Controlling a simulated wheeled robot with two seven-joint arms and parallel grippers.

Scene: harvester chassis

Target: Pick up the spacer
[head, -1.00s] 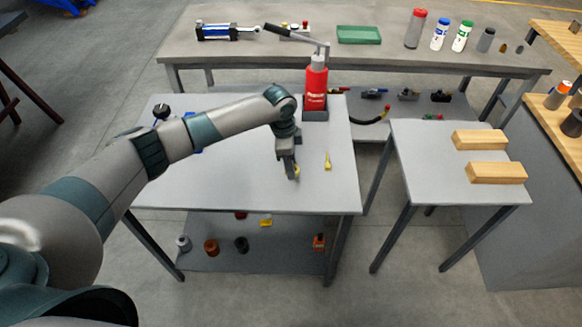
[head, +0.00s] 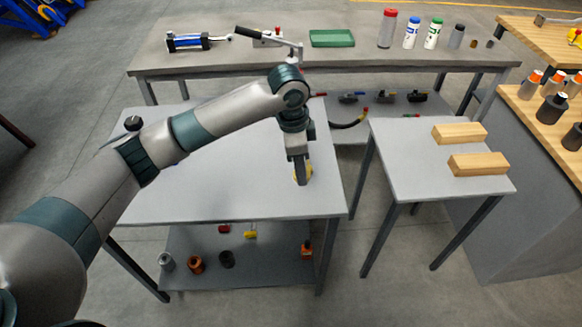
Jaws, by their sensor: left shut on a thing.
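My left gripper (head: 301,178) points down over the right front part of the near grey table (head: 210,195). It is shut on a small yellow piece, which I take to be the spacer (head: 308,172). The fingers cover most of the piece, and its yellow edges show beside them. I cannot tell whether it touches the tabletop. My right gripper is not in view.
A side table (head: 410,165) with two wooden blocks (head: 478,163) stands to the right. A long bench (head: 350,55) runs behind.

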